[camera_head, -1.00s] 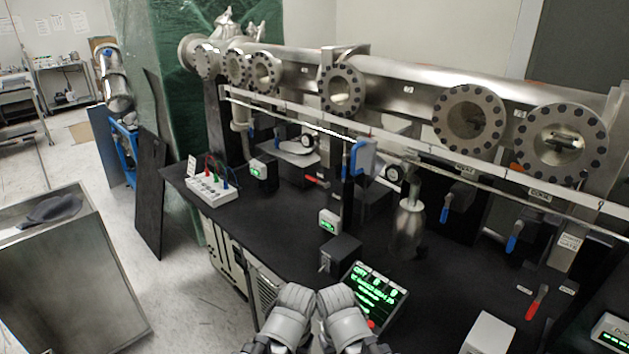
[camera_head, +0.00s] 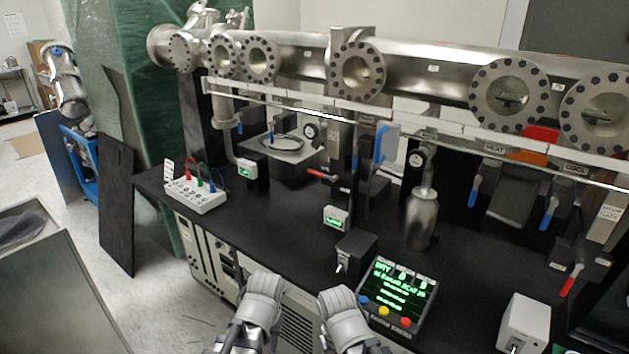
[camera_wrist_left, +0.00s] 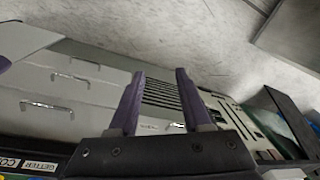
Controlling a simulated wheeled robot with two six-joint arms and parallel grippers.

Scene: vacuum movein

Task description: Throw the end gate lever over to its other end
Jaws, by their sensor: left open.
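A lever with a red handle (camera_head: 572,278) stands at the right of the black bench, below a small sign (camera_head: 608,212) that seems to read as a gate label. The handle slants up to the right, and small label plates lie near its foot. My left gripper (camera_wrist_left: 160,76) is open in the left wrist view, with two purple fingers apart and nothing between them. In the head view my left arm end (camera_head: 262,298) and right arm end (camera_head: 346,308) are low at the bench's front, well left of the lever. The right fingers cannot be made out.
A control panel (camera_head: 399,290) with coloured buttons and a white box (camera_head: 523,322) stand between my arms and the red lever. Blue-handled levers (camera_head: 549,212) hang behind. A steel flask (camera_head: 421,218) and a flanged tube (camera_head: 430,75) are further back.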

